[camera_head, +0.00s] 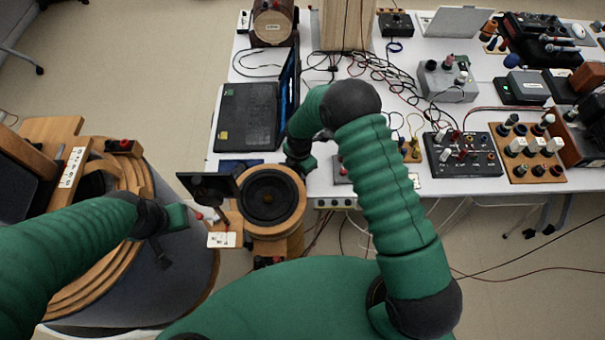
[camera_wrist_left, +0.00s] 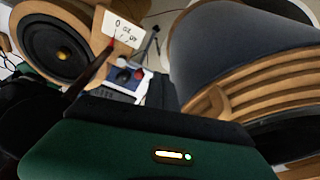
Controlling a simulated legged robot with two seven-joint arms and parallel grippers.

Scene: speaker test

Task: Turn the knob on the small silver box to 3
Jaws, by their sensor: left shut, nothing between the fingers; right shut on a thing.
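A silver-grey box (camera_head: 448,82) with several knobs on top stands on the white table at the upper right. A smaller pale box (camera_head: 341,168) shows at the table's front edge, partly hidden by my right arm. I cannot tell which is the small silver box, nor read any knob setting. My right gripper (camera_head: 299,166) points down at the table's front edge, beside the round speaker. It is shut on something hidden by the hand. My left gripper (camera_head: 162,257) is shut and empty, above the large grey drum at the left.
A round wooden speaker (camera_head: 270,198) stands before the table. A laptop (camera_head: 248,116) lies behind it. A black knob panel (camera_head: 462,154) and a wooden knob board (camera_head: 528,152) stand at the right. Cables cross the table's middle. A grey drum (camera_head: 190,262) stands at the left.

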